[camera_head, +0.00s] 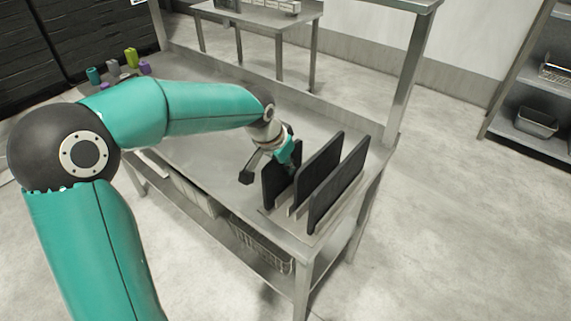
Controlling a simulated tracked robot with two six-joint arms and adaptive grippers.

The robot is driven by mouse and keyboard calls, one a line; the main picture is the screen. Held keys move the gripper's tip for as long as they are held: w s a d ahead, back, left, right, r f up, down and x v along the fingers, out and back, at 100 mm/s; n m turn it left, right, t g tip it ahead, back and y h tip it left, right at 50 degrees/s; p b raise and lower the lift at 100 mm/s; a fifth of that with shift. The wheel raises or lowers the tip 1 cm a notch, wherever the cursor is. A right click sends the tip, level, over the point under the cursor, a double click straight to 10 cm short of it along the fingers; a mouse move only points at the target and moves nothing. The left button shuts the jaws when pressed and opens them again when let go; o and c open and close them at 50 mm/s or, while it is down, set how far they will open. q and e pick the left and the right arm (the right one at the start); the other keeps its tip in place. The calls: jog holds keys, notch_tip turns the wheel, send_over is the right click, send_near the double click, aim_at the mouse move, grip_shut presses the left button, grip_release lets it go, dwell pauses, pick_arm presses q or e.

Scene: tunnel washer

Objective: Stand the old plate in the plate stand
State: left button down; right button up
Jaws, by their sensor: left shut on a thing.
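The plate stand (313,237) is at the near right corner of the steel table and holds two dark, flat plates (319,170) upright, side by side. A third dark plate (277,184), which I take to be the old plate, is upright to their left. My left gripper (267,168) is at its upper part and is shut on it. One dark finger shows on its left side; the rest of the grip is hidden by the wrist. Whether the lower edge of this plate is in a slot, I cannot tell. My right gripper is not in view.
Several small coloured spools or cups (113,70) stand at the far left of the table. A steel post (411,75) rises behind the stand. A wire basket (262,244) sits below the table top. The table's middle is mostly clear.

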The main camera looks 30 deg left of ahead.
pick_arm(q)
jog(key=shift+f, duration=0.3)
jog(key=c, duration=1.2)
grip_release()
